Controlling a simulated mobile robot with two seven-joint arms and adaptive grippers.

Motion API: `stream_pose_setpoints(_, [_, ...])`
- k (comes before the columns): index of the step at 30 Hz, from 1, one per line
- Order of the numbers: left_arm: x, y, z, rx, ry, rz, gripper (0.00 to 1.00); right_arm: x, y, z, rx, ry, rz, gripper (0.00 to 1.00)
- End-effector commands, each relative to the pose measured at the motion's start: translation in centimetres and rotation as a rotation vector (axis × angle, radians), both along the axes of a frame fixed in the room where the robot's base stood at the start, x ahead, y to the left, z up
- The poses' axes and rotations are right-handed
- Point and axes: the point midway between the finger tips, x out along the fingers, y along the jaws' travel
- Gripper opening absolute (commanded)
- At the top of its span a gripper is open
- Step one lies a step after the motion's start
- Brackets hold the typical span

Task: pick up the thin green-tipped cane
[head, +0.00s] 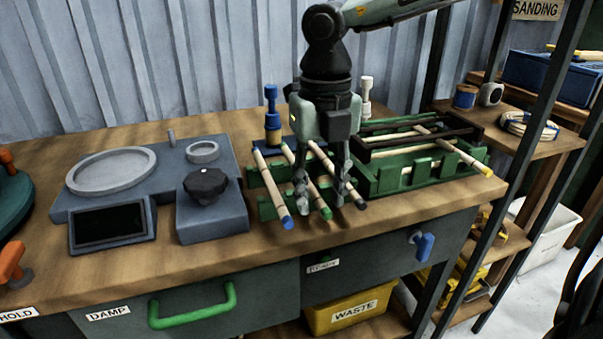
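Several pale canes rest across a green rack on the bench. The cane between my fingers (318,197) has a tip that looks green. To its left lies a cane with a blue tip (287,221). To its right lies a cane with a dark tip (360,204), whose colour is hard to tell. My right gripper (321,201) points down over the rack with its fingers apart, one on each side of the middle cane. I cannot tell whether they touch it. The gripper hides part of the canes. My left gripper is out of view.
A cane with a yellow tip (486,170) lies across a green tray (400,181) at right. A blue bottle (272,115) and a white bottle (366,97) stand behind. A grey fixture with a black knob (206,184) is at left. Shelf posts stand right.

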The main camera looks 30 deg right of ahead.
Motion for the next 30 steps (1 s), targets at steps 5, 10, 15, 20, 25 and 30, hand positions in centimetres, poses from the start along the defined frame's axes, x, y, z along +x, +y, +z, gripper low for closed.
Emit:
stream_pose_setpoints(5, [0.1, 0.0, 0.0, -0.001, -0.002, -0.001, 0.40, 0.0, 0.0, 0.0, 0.000, 0.000, 0.000, 0.30])
stream_pose_setpoints(10, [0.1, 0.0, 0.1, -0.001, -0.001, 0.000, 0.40, 0.0, 0.0, 0.0, 0.000, 0.000, 0.000, 0.09])
stream_pose_setpoints(15, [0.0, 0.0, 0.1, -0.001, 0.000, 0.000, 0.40, 0.0, 0.0, 0.1, 0.000, -0.001, 0.000, 0.00])
stream_pose_setpoints(20, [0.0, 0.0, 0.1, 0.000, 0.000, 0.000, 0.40, 0.0, 0.0, 0.1, 0.000, -0.001, 0.000, 0.00])
stream_pose_setpoints(25, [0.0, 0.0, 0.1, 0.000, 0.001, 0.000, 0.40, 0.1, 0.0, 0.7, -0.001, -0.003, 0.000, 0.00])
stream_pose_setpoints(30, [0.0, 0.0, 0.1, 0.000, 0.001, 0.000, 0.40, 0.1, 0.0, 2.7, 0.000, -0.006, -0.001, 0.00])
